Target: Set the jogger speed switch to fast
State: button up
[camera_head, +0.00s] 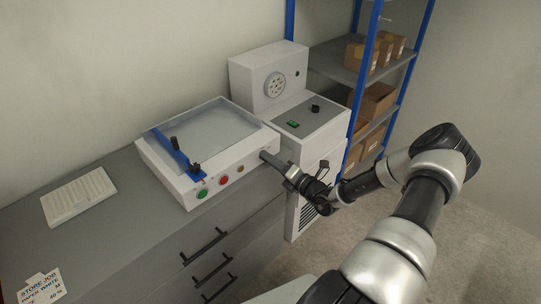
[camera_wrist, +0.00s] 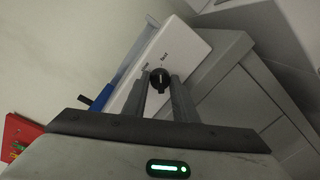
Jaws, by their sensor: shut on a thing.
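The jogger is a white box with a grey tray top (camera_head: 208,133) on the grey cabinet. Its speed switch, a round black knob (camera_wrist: 159,79), shows in the wrist view on the white side panel (camera_wrist: 172,46). Small labels, seemingly "slow" at left and "fast" at right, stand above the knob. I cannot tell clearly which one its pointer faces. My gripper (camera_head: 264,155) reaches the jogger's right side, and its fingers hide the switch in the head view. In the wrist view my gripper (camera_wrist: 160,92) has a finger on each side of the knob and is shut on it.
The jogger front has green (camera_head: 202,194), red (camera_head: 224,181) and yellowish buttons, and a blue bar (camera_head: 173,152) lies across its left side. A white machine with a black knob (camera_head: 315,108) stands behind my gripper. A paper stack (camera_head: 78,197) lies at left. Blue-framed shelves (camera_head: 369,50) hold boxes.

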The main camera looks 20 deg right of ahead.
jog(key=shift+m+p, duration=0.4)
jog(key=shift+m, duration=0.4)
jog(key=o, duration=1)
jog(key=shift+o, duration=0.2)
jog(key=v, duration=1.7)
jog(key=shift+s, duration=0.25)
jog(key=shift+r, duration=0.1)
